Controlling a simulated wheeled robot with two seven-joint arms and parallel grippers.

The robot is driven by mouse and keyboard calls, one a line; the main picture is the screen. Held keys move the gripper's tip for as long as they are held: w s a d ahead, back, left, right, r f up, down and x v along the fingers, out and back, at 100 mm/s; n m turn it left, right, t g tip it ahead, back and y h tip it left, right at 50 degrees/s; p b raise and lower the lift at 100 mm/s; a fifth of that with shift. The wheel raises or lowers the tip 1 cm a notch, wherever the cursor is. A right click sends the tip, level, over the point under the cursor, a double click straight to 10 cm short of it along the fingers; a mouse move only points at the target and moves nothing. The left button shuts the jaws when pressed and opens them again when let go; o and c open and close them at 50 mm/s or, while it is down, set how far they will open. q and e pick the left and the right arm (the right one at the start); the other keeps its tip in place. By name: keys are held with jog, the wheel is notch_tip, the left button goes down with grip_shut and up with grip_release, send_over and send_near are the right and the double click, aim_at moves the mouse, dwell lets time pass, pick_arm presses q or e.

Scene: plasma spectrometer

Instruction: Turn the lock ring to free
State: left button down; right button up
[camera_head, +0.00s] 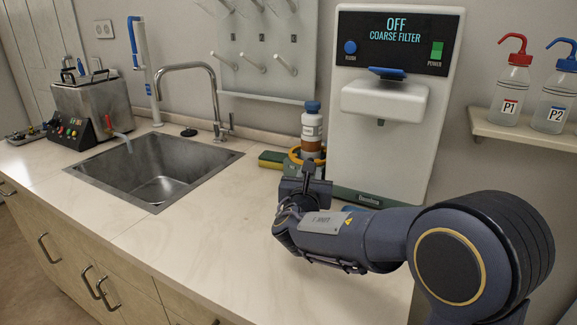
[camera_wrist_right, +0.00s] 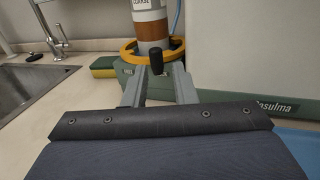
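The lock ring is a yellow-orange ring (camera_head: 296,155) around the base of a brown and white bottle (camera_head: 311,130) with a blue cap, left of the white filter machine. In the right wrist view the ring (camera_wrist_right: 130,54) sits around the bottle's foot (camera_wrist_right: 151,25), and a black handle (camera_wrist_right: 179,48) sticks out from its front. My right gripper (camera_wrist_right: 158,75) is open, its two grey fingers apart and pointing at the handle. The handle's end appears between or just beyond the fingertips; contact cannot be told. In the head view the right gripper (camera_head: 306,176) partly hides the ring. My left gripper is out of view.
The white machine (camera_head: 380,160) with an OFF display stands close right of the bottle. A green and yellow sponge (camera_head: 271,160) lies left of the ring. A sink (camera_head: 155,170) with a tap is further left. The counter's front (camera_head: 215,250) is clear.

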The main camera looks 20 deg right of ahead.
aim_at(311, 159)
jog(key=x, duration=0.7)
jog(key=shift+w+r, duration=0.15)
jog(key=shift+w, duration=0.3)
grip_shut()
